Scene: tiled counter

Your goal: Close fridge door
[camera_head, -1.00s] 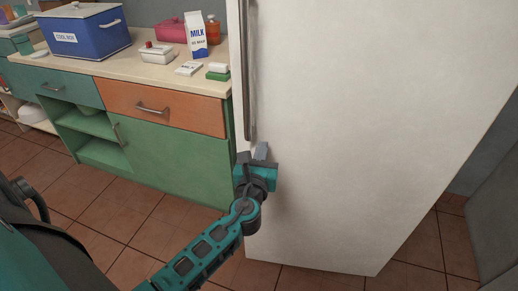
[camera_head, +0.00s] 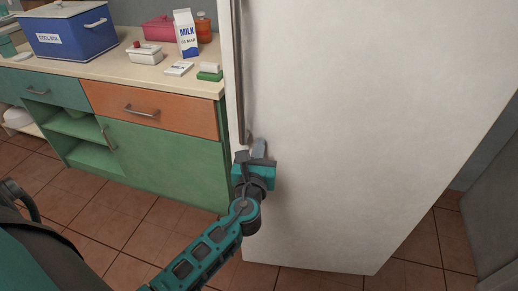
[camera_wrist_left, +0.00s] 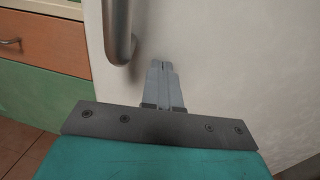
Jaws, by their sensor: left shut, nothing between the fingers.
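The white fridge door (camera_head: 360,120) fills the middle and right of the head view. Whether it is fully closed cannot be told from here. Its long metal handle (camera_head: 238,75) runs down the left edge; the handle's lower end also shows in the left wrist view (camera_wrist_left: 120,35). My left gripper (camera_head: 258,150) is shut and empty. Its fingertips are at the door's face, just below and right of the handle's lower end. In the left wrist view the closed fingers (camera_wrist_left: 162,82) point at the white door; contact cannot be told for sure. My right gripper is not in view.
Left of the fridge stands a green cabinet (camera_head: 165,160) with an orange drawer (camera_head: 150,108). Its counter holds a blue cool box (camera_head: 70,32), a milk carton (camera_head: 186,35) and small dishes. Tiled floor (camera_head: 110,225) is open in front.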

